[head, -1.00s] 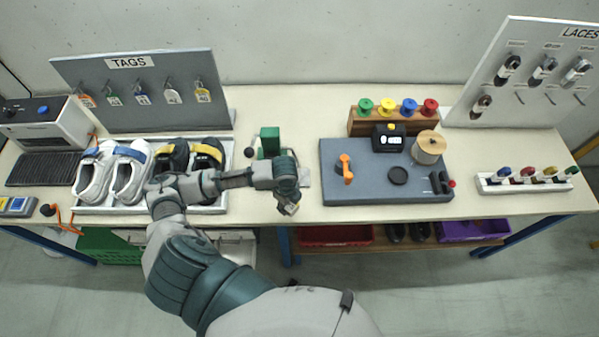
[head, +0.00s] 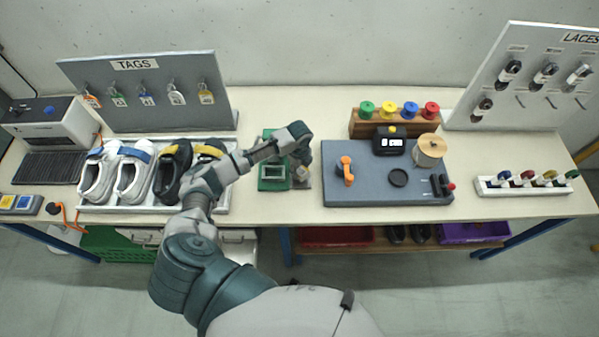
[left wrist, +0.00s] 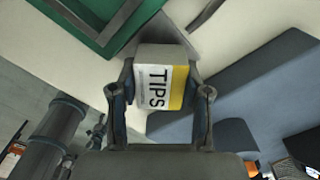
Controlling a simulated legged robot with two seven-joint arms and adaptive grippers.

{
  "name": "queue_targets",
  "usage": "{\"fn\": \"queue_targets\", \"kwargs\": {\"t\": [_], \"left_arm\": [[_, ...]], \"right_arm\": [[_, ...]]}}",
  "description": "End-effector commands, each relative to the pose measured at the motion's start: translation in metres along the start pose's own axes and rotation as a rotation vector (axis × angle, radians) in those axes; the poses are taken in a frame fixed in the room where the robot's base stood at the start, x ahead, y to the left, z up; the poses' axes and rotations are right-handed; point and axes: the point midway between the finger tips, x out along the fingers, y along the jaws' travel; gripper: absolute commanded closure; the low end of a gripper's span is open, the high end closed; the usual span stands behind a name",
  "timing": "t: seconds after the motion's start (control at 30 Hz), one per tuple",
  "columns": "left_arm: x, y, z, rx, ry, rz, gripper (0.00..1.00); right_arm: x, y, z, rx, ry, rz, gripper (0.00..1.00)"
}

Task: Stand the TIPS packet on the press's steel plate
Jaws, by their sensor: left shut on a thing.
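The TIPS packet (left wrist: 160,88) is a small box with a white and yellow face, lettered TIPS. My left gripper (head: 300,177) is shut on it, with one finger at each side in the left wrist view. In the head view the packet shows only as a small pale patch under the gripper, beside the green press (head: 273,174). The press's green frame also shows in the left wrist view (left wrist: 103,30). My right gripper is out of view.
A dark grey mat (head: 375,190) with an orange-handled tool (head: 346,170) lies close on the right. A tray of shoes (head: 220,202) stands on the left. The table's front edge is close below the press. A strip of bare table lies behind the press.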

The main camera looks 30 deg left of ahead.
Motion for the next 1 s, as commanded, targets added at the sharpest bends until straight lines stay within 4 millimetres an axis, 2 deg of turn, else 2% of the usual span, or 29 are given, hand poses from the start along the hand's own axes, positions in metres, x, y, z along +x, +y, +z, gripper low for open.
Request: {"fn": "queue_targets", "kwargs": {"t": [0.17, 0.47, 0.5, 0.57, 0.87, 1.0], "left_arm": [[0.024, 0.001, -0.001, 0.000, 0.000, 0.002, 0.91], [0.027, 0.001, -0.001, 0.000, 0.000, 0.000, 0.91], [0.027, 0.001, -0.001, 0.000, 0.000, 0.001, 0.43], [0.027, 0.001, 0.000, 0.000, 0.000, 0.001, 0.28], [0.026, 0.001, 0.000, 0.000, 0.000, 0.001, 0.28], [0.016, 0.000, 0.000, 0.000, 0.000, -0.002, 0.28]], "right_arm": [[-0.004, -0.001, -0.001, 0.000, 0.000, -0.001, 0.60], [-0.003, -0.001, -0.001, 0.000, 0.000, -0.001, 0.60], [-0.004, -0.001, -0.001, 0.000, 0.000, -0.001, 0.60], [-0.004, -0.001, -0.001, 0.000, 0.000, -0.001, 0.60], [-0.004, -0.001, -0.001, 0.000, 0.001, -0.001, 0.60], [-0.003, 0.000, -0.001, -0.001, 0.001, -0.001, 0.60]]}}
